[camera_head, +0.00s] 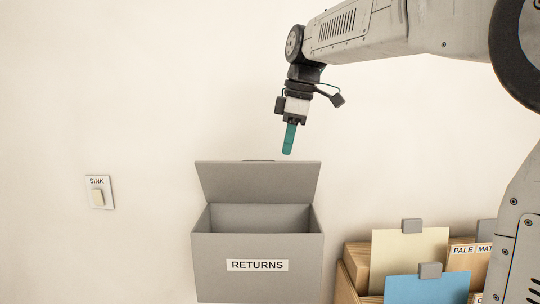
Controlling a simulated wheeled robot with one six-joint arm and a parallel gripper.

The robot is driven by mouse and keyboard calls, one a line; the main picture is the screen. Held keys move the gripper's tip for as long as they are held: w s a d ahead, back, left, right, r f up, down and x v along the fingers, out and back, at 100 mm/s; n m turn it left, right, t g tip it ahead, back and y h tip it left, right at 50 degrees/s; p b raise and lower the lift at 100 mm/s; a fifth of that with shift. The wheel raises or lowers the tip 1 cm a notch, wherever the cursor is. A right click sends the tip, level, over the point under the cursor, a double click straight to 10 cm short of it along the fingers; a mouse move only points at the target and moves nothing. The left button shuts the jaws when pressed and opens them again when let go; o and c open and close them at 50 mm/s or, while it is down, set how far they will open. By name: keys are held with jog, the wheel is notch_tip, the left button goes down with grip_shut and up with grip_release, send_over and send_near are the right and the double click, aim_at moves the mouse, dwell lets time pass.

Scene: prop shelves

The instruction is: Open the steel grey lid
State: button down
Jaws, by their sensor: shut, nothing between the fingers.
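The steel grey lid (252,182) stands raised at the back of a grey box (211,263) labelled RETURNS. The lid leans up and away from the opening, and the part of the box's inside that shows looks empty. My gripper (288,152) hangs above the lid's upper right corner, its teal fingers pointing down and shut with nothing between them. In the picture the fingertips are a little above the lid's top edge and appear apart from it.
At the lower right, cardboard boxes (353,257) stand with a cream sheet (386,262) and a blue sheet (440,289) held by grey clips.

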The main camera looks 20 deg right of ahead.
aim_at(264, 168)
jog(key=w+r+t, duration=0.2)
jog(key=w+t, duration=0.3)
jog(key=w, duration=0.1)
jog(key=shift+y, duration=0.4)
jog(key=x, duration=0.9)
jog(key=shift+f, duration=0.2)
